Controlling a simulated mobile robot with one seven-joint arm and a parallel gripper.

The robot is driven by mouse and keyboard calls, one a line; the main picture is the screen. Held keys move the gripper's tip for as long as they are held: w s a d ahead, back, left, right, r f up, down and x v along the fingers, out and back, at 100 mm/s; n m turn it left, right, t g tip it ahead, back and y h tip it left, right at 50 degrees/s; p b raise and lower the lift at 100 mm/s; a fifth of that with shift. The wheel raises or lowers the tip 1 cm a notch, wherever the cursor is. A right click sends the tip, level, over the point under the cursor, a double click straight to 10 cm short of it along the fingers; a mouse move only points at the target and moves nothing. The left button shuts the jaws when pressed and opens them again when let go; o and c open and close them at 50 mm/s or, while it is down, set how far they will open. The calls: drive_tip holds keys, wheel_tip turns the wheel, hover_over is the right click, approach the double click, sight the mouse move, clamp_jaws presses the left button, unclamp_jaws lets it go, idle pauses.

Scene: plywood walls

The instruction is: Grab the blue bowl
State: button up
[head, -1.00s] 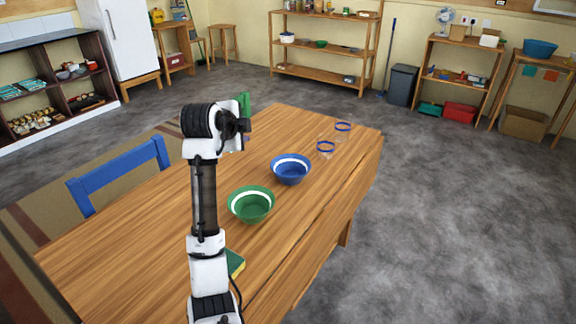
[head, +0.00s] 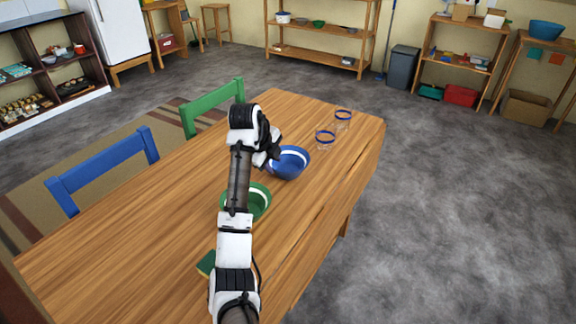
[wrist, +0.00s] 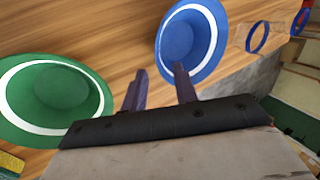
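The blue bowl (head: 291,163) with a white band stands on the wooden table (head: 150,230). My wrist covers its left edge in the head view. In the wrist view the blue bowl (wrist: 196,40) is at the top, right of centre. My gripper (wrist: 160,68) is open, with two dark fingers apart and nothing between them. The right finger overlaps the bowl's near rim in the picture; the left finger is left of the bowl. I cannot tell whether the finger touches it. In the head view the fingers are hard to make out.
A green bowl (head: 260,200) stands nearer on the table, partly behind my arm; it also shows in the wrist view (wrist: 60,95). Two blue-rimmed glasses (head: 325,139) stand beyond the blue bowl. A green-yellow sponge (head: 206,263) lies near my arm. Blue (head: 105,170) and green chairs (head: 213,108) line the left side.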

sight(275, 169)
drive_tip(key=p+x, duration=0.1)
drive_tip(key=x, duration=0.4)
drive_tip(key=shift+w+a+f, duration=0.1)
drive_tip(key=shift+w+a, duration=0.05)
clamp_jaws()
